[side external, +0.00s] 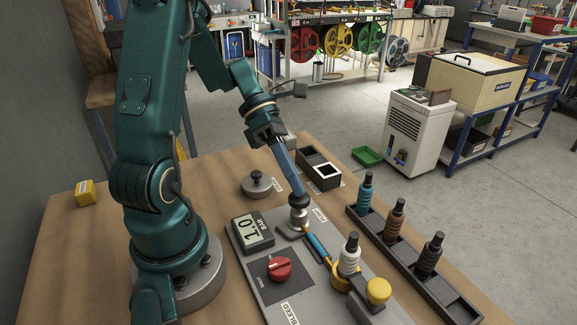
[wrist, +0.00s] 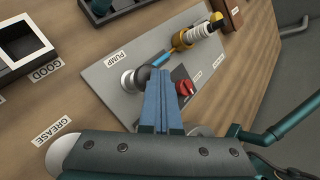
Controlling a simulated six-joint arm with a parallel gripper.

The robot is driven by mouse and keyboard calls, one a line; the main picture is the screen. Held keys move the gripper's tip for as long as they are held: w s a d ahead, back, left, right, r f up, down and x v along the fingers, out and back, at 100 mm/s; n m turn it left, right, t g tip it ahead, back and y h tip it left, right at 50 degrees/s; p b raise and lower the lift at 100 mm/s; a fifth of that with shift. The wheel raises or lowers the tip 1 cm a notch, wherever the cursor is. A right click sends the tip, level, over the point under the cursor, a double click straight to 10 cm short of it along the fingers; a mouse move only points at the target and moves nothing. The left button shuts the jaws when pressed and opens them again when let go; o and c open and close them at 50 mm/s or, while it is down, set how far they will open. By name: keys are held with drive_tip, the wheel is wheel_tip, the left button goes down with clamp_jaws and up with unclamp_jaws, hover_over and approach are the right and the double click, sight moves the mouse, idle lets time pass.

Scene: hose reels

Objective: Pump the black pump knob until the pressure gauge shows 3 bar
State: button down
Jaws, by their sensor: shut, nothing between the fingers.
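The black pump knob (side external: 299,202) tops a silver pump post on the grey panel (side external: 257,262), beside a PUMP label. In the wrist view the round knob (wrist: 144,75) shows just left of my fingertips. My gripper (side external: 298,192) is shut and empty, its blue fingers slanting down to the top of the knob. The tips look at or very near the knob; I cannot tell whether they press on it. The pressure gauge (side external: 252,234) is a dark box whose display appears to read 1.0 bar. The gauge's display is not visible in the wrist view.
A red dial (side external: 279,268) sits in front of the gauge. A blue hose and a yellow fitting (side external: 378,290) lie right of the pump. A dark rack (side external: 406,258) holds several fittings at the right. A grey knobbed weight (side external: 257,184) stands behind the panel.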

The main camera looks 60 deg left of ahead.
drive_tip(key=shift+f, duration=0.6)
idle(0.3)
drive_tip(key=shift+r, duration=1.75)
drive_tip(key=shift+r, duration=2.5)
idle(0.8)
wheel_tip(320, 180, up, 4)
drive_tip(key=shift+f, duration=0.1)
